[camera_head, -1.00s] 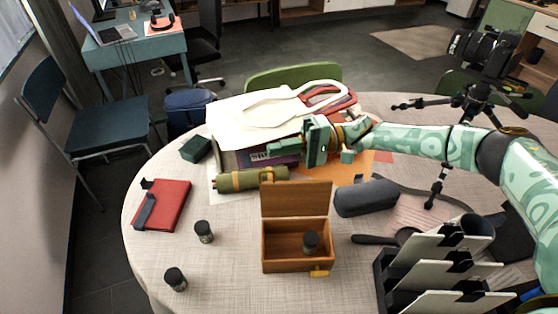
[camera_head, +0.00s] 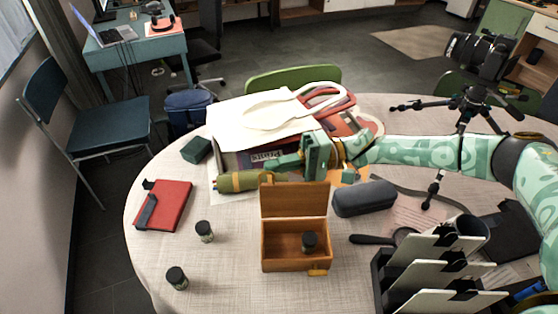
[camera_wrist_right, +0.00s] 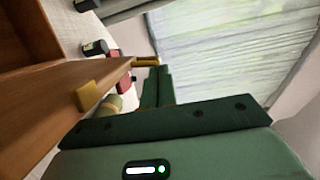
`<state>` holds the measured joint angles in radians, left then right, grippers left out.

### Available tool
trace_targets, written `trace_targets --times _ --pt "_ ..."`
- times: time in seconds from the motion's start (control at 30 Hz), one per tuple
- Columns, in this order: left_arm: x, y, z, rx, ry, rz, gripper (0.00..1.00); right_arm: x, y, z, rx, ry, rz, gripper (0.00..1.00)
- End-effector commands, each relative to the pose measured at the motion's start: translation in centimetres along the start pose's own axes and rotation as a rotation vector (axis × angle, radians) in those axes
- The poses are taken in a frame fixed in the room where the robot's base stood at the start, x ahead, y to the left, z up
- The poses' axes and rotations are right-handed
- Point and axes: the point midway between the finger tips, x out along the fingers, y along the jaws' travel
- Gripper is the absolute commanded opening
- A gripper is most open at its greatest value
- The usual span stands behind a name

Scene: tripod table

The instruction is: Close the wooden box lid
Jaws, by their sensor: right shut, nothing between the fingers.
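The wooden box (camera_head: 283,263) stands on the round table with its lid (camera_head: 295,200) raised upright at its far side. A small dark jar (camera_head: 309,243) sits inside it. My right gripper (camera_head: 277,167) is shut and empty, just behind and above the lid's top edge, its fingers pointing left in the head view. In the right wrist view, the shut fingers (camera_wrist_right: 155,83) lie beside the brown lid panel (camera_wrist_right: 85,103); whether they touch it I cannot tell. My left gripper is out of view.
A green roll (camera_head: 236,182) and stacked books (camera_head: 240,160) lie behind the lid. A grey case (camera_head: 365,198) lies to its right, and a black rack (camera_head: 410,285) stands at front right. Two jars (camera_head: 204,231) (camera_head: 176,278) stand left. Table is clear in front of the box.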

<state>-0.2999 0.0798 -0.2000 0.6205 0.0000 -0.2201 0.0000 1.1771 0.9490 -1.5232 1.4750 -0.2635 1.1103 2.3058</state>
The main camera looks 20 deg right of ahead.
Motion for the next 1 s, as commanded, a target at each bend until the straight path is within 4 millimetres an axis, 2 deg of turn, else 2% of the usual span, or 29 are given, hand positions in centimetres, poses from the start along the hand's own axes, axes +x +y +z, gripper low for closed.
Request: trace_targets --times 0.37,0.63,1.0 --pt "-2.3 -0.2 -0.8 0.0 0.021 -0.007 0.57 0.3 -1.0 1.1 -0.086 0.0 0.02 0.0" --pt "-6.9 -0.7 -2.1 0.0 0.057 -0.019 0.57 0.9 -2.0 3.8 -0.275 0.0 0.064 0.0" --pt "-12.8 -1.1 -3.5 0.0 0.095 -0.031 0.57 2.0 -1.1 8.3 -0.612 0.0 0.147 0.0"
